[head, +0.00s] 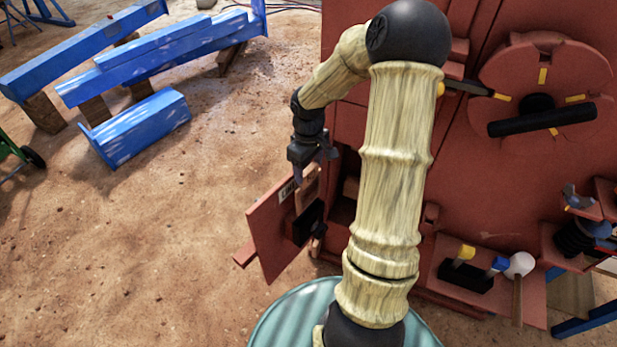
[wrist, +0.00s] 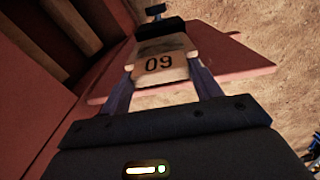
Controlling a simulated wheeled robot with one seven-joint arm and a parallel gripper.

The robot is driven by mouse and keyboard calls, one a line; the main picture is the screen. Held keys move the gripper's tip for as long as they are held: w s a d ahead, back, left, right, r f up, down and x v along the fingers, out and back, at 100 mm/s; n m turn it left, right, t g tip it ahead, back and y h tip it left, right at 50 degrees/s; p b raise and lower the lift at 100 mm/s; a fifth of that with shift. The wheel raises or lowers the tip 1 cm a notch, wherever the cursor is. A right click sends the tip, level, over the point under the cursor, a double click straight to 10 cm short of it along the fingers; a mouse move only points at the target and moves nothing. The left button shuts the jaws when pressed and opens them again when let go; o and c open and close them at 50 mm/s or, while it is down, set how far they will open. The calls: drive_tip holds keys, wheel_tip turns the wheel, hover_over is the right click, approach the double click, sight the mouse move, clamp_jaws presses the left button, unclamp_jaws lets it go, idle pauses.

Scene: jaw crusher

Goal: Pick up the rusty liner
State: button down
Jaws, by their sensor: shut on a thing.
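My gripper (wrist: 163,68) is shut on a worn tan-brown block marked 09 (wrist: 160,64), which I take to be the rusty liner. One finger is on each side of it, and its far part is dark. In the head view my gripper (head: 322,155) is at the open red hatch door, by the machine's opening. The brown block (head: 308,188) shows just below the fingers, close to the door's inner face. I cannot tell whether it still touches the door or the dark holder (head: 307,222) there.
The red hatch door (head: 268,232) stands open from the red crusher body (head: 440,210). Blue beams (head: 135,125) lie at the left. Sandy ground between is clear.

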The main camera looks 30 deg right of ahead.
drive_tip(key=shift+r, duration=0.75)
